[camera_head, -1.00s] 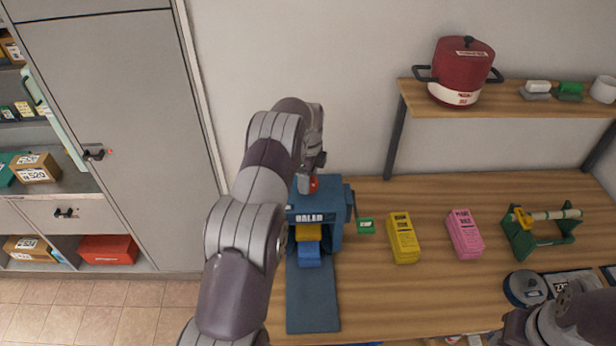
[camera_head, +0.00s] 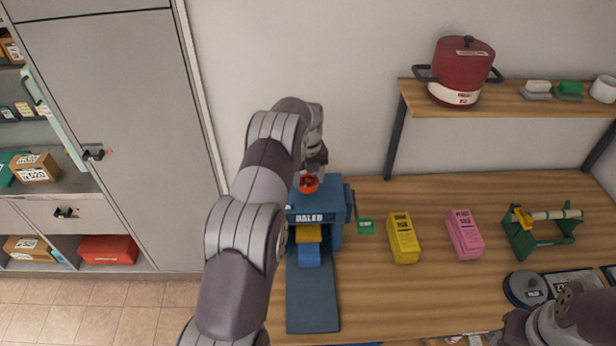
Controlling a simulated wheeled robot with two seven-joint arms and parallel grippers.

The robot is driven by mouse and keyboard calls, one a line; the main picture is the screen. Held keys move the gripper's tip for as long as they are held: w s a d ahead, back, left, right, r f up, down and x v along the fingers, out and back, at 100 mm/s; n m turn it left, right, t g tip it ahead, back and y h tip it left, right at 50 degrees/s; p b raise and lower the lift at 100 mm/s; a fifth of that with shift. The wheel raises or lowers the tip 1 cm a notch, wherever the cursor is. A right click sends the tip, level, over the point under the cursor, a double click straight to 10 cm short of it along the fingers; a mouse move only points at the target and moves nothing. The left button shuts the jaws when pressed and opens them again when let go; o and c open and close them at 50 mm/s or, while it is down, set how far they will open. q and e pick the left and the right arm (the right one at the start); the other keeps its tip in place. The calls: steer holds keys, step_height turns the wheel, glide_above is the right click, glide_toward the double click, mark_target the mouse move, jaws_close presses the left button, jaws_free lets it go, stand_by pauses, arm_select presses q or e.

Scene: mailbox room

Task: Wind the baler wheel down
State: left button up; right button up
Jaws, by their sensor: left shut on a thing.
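The blue baler (camera_head: 330,205) stands at the left end of the wooden table, with a blue mat-like tongue (camera_head: 312,300) running out in front. A red wheel (camera_head: 309,184) sits on its top. My left gripper (camera_head: 312,172) comes down from above and is shut on the wheel; my own wrist partly hides the grip. A yellow block (camera_head: 307,232) and a blue block (camera_head: 309,254) show in the baler's front opening. My right arm (camera_head: 565,325) shows at the lower right; its fingers are out of view.
On the table (camera_head: 370,290) are a green tag (camera_head: 366,227), a yellow pack (camera_head: 403,238), a pink pack (camera_head: 465,234) and a green roll stand (camera_head: 540,230). A shelf with a red pot (camera_head: 462,72) is above. The table's front middle is clear.

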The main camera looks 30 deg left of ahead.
arm_select(q)
steer(key=shift+s+d+f+m, duration=0.1)
steer(key=shift+s+f+m, duration=0.1)
steer(key=shift+m, duration=0.55)
steer(key=shift+s+f+m, duration=0.1)
steer(key=shift+f+m, duration=0.05)
steer(key=shift+m, duration=0.6)
steer(key=o, duration=1)
steer(key=shift+w, duration=0.1)
steer(key=shift+o, duration=0.2)
steer(key=shift+w+r, duration=0.15)
steer(key=shift+r, duration=0.05)
